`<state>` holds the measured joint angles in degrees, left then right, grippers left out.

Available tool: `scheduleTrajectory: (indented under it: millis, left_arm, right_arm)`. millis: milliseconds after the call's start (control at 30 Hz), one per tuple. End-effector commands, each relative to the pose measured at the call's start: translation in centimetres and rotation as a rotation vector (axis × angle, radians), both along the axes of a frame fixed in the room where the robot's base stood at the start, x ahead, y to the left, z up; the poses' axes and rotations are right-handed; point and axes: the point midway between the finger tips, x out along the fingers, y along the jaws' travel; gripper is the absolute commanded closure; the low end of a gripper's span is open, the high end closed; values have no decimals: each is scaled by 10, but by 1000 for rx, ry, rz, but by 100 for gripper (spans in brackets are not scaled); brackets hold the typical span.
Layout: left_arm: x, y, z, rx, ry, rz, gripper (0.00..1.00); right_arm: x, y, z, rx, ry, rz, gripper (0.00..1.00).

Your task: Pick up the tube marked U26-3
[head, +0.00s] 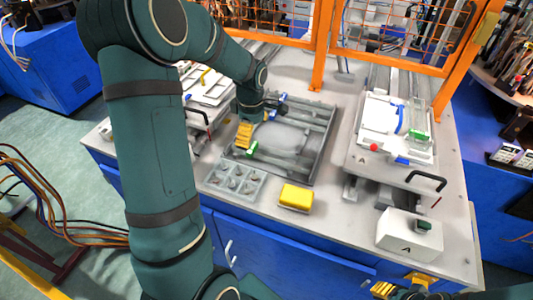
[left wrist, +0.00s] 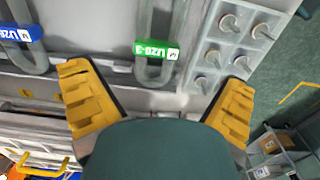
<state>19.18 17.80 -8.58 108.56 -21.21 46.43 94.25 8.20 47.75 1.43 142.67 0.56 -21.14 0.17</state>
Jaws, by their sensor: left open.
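A grey U-shaped tube (left wrist: 155,72) carries a green tag (left wrist: 156,49) whose small upside-down print looks like U26-3. In the head view the green tag (head: 251,149) shows at the left front of the grey tray. A second U-shaped tube (left wrist: 35,62) has a blue tag (left wrist: 16,33), its print partly cut off. In the head view the blue tag (head: 281,98) is at the tray's back. My left gripper (left wrist: 161,102) is open and empty, its yellow fingers spread either side of the green-tagged tube's bend. My left gripper (head: 244,135) partly hides that tube in the head view. My right gripper (head: 398,288) shows only partly at the bottom right.
The grey tray (head: 318,150) lies mid-table. A light rack with several round-topped pieces (head: 235,181) stands in front, near a yellow block (head: 296,197). A white box marked A (head: 409,234) and a white fixture (head: 395,128) are at right. An orange fence (head: 320,50) stands behind.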

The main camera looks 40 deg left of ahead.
Motion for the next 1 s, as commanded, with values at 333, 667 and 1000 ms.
scheduleTrajectory:
  millis: [333, 667, 1000]
  left_arm:
    - [0, 0, -30, -3, 2, -1, 0]
    - [2, 1, -67, -1, 1, -2, 0]
    - [2, 1, -68, -1, 0, -1, 35]
  right_arm:
    - [0, 0, -1, 0, -1, 0, 53]
    - [0, 0, -1, 0, -1, 0, 53]
    - [0, 0, -1, 0, 0, 0, 53]
